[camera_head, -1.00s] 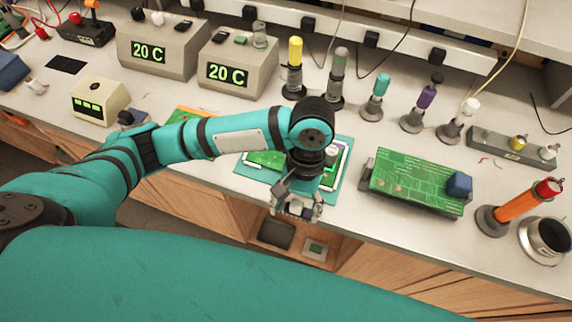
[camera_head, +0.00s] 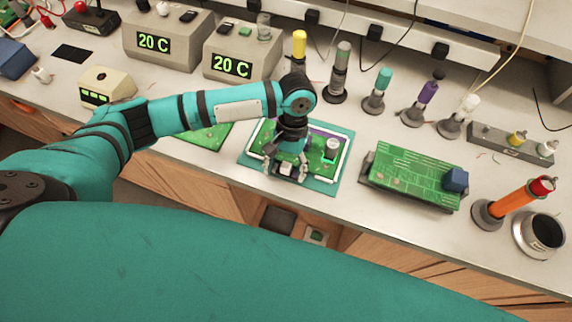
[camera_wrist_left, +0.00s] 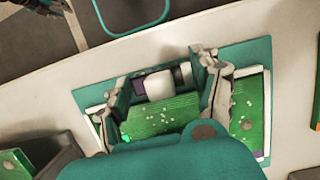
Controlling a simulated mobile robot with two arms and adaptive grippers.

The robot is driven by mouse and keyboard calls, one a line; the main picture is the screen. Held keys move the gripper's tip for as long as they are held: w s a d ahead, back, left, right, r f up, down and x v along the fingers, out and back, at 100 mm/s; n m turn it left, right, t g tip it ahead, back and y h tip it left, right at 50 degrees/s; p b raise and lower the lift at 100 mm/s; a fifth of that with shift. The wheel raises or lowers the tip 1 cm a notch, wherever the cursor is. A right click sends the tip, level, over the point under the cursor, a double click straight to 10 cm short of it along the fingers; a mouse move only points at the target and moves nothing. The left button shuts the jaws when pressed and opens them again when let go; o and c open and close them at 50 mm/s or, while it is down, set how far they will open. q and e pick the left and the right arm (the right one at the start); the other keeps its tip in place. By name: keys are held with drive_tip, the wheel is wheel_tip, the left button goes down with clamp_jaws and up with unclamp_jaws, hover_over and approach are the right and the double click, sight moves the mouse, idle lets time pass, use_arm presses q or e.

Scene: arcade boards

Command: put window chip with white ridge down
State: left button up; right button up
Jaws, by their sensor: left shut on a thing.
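My left gripper (camera_head: 287,170) points down over the front part of a green board with a white border (camera_head: 340,163), which lies on a teal mat (camera_head: 322,186). It is shut on a small dark chip with a white ridge (camera_wrist_left: 158,85), seen between the fingers in the wrist view. The fingers hide part of it. I cannot tell whether the chip touches the board. A grey cylindrical part (camera_head: 331,148) stands on the board's right side. My right gripper is not in view.
A raised green board with a blue block (camera_head: 415,175) stands to the right. Another green board (camera_head: 207,137) lies left of the mat, partly under my arm. Several upright tools and two "20 C" boxes (camera_head: 167,42) stand behind. The bench's front edge is close.

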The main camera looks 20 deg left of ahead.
use_arm(q)
drive_tip(key=shift+f, duration=0.15)
drive_tip(key=o, duration=1)
drive_tip(key=shift+o, duration=0.2)
